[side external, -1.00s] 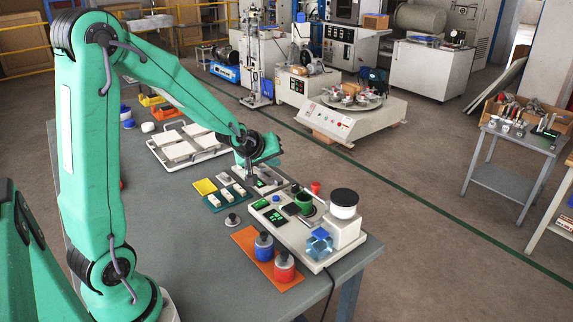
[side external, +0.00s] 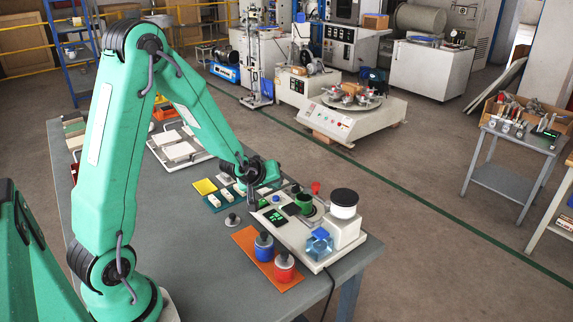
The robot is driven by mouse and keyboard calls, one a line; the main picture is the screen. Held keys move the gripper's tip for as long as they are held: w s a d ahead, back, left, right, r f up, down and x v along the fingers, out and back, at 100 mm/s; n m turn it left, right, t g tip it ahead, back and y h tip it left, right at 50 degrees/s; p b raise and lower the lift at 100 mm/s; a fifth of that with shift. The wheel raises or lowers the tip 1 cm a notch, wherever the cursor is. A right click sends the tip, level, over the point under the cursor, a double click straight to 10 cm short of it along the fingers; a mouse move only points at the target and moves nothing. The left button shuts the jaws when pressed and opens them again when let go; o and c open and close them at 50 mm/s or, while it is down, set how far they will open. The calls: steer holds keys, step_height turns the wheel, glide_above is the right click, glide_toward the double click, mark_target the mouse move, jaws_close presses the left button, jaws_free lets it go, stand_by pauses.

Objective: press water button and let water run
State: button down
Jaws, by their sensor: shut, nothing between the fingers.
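A white bench device (side external: 287,240) stands at the front right of the grey table. A small blue block or button (side external: 321,235) sits near its front end, above a clear bluish container (side external: 319,247). I cannot tell from this view which part is the water button, and I see no running water. A dark panel with green display digits (side external: 275,217) is on the device's left part. My gripper (side external: 253,207) points down beside the left end of the device, with its fingers shut and empty. Whether the tips touch anything is too small to tell.
A green cup (side external: 304,203), a red knob (side external: 315,187) and a black-topped white cylinder (side external: 343,204) stand on the device. Blue (side external: 264,246) and red (side external: 284,267) pots sit on an orange mat (side external: 244,238). Small blocks lie on a teal mat (side external: 213,203).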

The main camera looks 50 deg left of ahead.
steer(key=shift+f, duration=0.6)
steer(key=shift+d+f, duration=0.15)
steer(key=shift+f, duration=0.7)
stand_by(3.0)
steer(key=shift+r, duration=0.85)
steer(key=shift+r, duration=0.1)
steer(key=shift+r, duration=2.45)
steer(key=shift+r, duration=0.1)
